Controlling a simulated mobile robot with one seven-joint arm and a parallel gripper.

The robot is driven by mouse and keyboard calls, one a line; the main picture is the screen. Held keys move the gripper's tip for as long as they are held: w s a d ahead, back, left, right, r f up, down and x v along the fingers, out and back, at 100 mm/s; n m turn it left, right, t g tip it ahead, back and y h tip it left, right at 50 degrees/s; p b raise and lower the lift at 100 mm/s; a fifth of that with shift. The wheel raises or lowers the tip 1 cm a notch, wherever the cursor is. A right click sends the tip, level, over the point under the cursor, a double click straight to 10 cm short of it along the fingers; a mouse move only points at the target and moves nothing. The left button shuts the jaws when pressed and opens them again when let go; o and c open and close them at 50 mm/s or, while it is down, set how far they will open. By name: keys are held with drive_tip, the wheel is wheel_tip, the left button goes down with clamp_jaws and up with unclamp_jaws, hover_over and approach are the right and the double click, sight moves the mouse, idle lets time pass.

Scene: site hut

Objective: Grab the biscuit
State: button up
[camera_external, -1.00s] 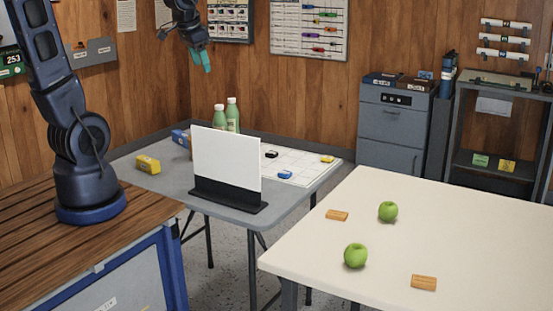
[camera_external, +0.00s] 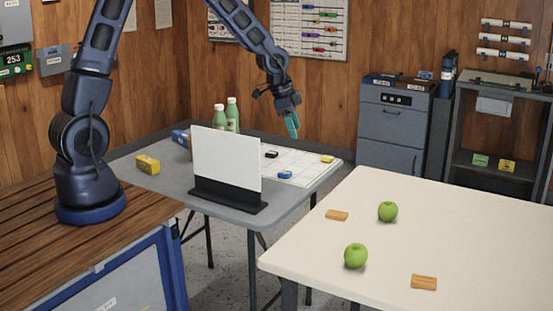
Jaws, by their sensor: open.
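Two small orange-brown rectangular biscuits lie flat on the cream table (camera_external: 470,235) at the right. One biscuit (camera_external: 337,215) is near the table's back left part. The other biscuit (camera_external: 424,282) is nearer the front. My gripper (camera_external: 292,124), with teal fingertips, is open and points down in the air, above and behind the grey table's right part. It is apart from both biscuits, up and to the left of the nearer-left one. Nothing shows between its fingers.
Bare cream surface lies around the biscuits.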

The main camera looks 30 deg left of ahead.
drive_tip(key=s+d+f+m+g+h, duration=0.2)
drive_tip(key=s+d+f+m, duration=0.1)
drive_tip(key=d+f, duration=1)
hover_over(341, 214)
drive_tip(key=a, duration=0.3)
drive_tip(key=f, duration=0.4)
drive_tip(key=shift+w+d+f, duration=0.2)
drive_tip(key=shift+w, duration=0.05)
drive_tip(key=shift+s+x, duration=0.1)
drive_tip(key=shift+x, duration=1.15)
drive_tip(key=shift+s+x, duration=0.15)
drive_tip(key=shift+x, duration=1.1)
drive_tip(key=shift+f, duration=0.1)
drive_tip(key=shift+c, duration=0.2)
drive_tip(key=c, duration=1)
